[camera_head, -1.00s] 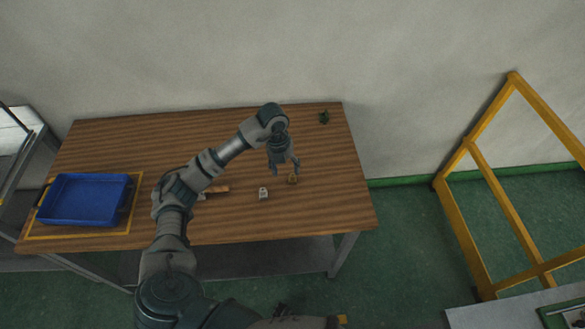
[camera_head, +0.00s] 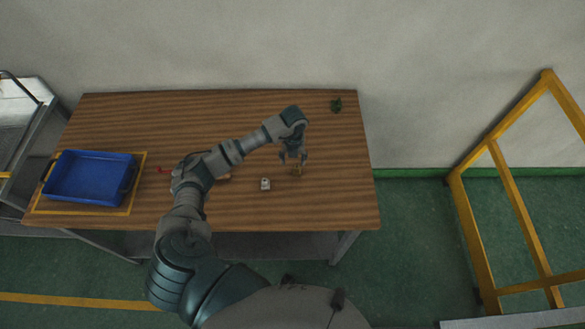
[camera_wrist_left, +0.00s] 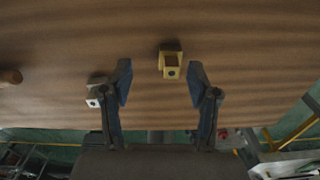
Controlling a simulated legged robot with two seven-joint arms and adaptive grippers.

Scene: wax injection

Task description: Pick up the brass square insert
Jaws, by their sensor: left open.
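The brass square insert (camera_head: 296,171) sits on the wooden table, right of its middle. In the left wrist view the brass square insert (camera_wrist_left: 171,62) is a yellow block with a square opening on top and a dark round hole in its side. My left gripper (camera_head: 293,158) is open and points down just above it. In the left wrist view my left gripper's (camera_wrist_left: 160,75) fingers are spread, with the insert between their tips in the picture, closer to the right finger. I cannot tell how much height separates them. My right gripper is not in view.
A grey-white block (camera_head: 265,184) stands just left of the insert, near the left finger in the wrist view. A blue tray (camera_head: 91,177) lies at the table's left end. A green object (camera_head: 336,105) is at the back right. A wooden handle (camera_wrist_left: 10,77) shows left.

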